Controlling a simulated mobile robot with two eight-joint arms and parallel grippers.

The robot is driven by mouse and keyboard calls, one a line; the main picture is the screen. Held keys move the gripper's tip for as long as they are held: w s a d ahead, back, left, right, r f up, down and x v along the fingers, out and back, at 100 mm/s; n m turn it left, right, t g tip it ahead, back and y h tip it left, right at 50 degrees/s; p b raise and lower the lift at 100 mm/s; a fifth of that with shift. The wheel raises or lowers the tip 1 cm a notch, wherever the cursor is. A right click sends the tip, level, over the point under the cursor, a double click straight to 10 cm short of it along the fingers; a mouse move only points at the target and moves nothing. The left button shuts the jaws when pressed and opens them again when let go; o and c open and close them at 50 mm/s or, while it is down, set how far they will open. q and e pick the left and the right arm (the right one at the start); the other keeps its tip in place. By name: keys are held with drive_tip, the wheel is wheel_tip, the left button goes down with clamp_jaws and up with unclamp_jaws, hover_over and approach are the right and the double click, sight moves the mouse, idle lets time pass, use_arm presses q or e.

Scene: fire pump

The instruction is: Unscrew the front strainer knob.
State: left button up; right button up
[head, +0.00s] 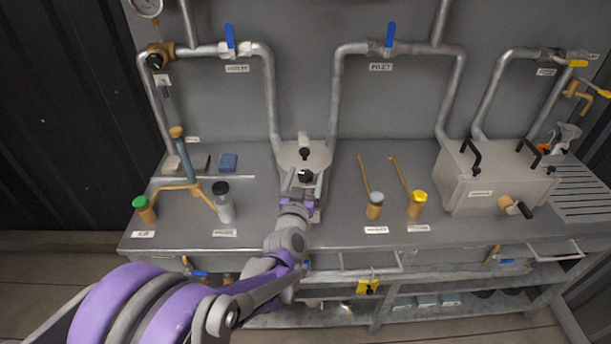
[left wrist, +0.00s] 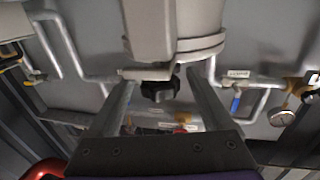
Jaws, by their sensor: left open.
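The front strainer knob, a black lobed knob (head: 306,176), sits on the front of the grey strainer body (head: 318,159) at the middle of the bench. In the left wrist view the knob (left wrist: 160,89) shows between the two finger bars, with visible gaps on both sides. My left gripper (head: 305,184) is open around or just in front of the knob; I cannot tell how deep the knob lies between the fingers. The arm and gripper hide the lower front of the strainer. My right gripper is not in view.
To the left stand a green-topped fitting (head: 140,203) and a black-topped grey cylinder (head: 222,190). To the right stand a white-topped fitting (head: 375,199), a yellow-topped fitting (head: 417,197) and a metal box (head: 480,190). Pipes with blue-handled valves (head: 229,38) run behind.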

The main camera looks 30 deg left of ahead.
use_arm(q)
clamp_jaws()
drive_tip(key=shift+d+f+n+g+y+b, duration=0.15)
drive_tip(key=shift+n+g+y+b, duration=0.35)
drive_tip(key=shift+n+y+b, duration=1.1)
drive_tip(key=g+y+b, duration=0.2)
drive_tip(key=b, duration=0.2)
drive_tip(key=shift+w+f+n, duration=0.1)
drive_tip(key=shift+n, duration=0.3)
drive_tip(key=n+g+y, duration=0.2)
drive_tip(key=shift+y+b, duration=0.3)
drive_tip(key=shift+b, duration=0.05)
drive_tip(key=n+g+y, duration=0.2)
drive_tip(key=g, duration=0.1)
drive_tip(key=shift+r+n+g, duration=0.2)
drive_tip(key=shift+n+g, duration=0.1)
drive_tip(key=n+g+y, duration=0.1)
drive_tip(key=n+g, duration=0.1)
drive_tip(key=g, duration=0.1)
drive_tip(key=n+g+y, duration=0.1)
drive_tip(key=n+g, duration=0.1)
drive_tip(key=g, duration=0.2)
drive_tip(key=shift+n, duration=0.4)
drive_tip(key=shift+r+g, duration=0.1)
drive_tip(key=shift+g, duration=0.3)
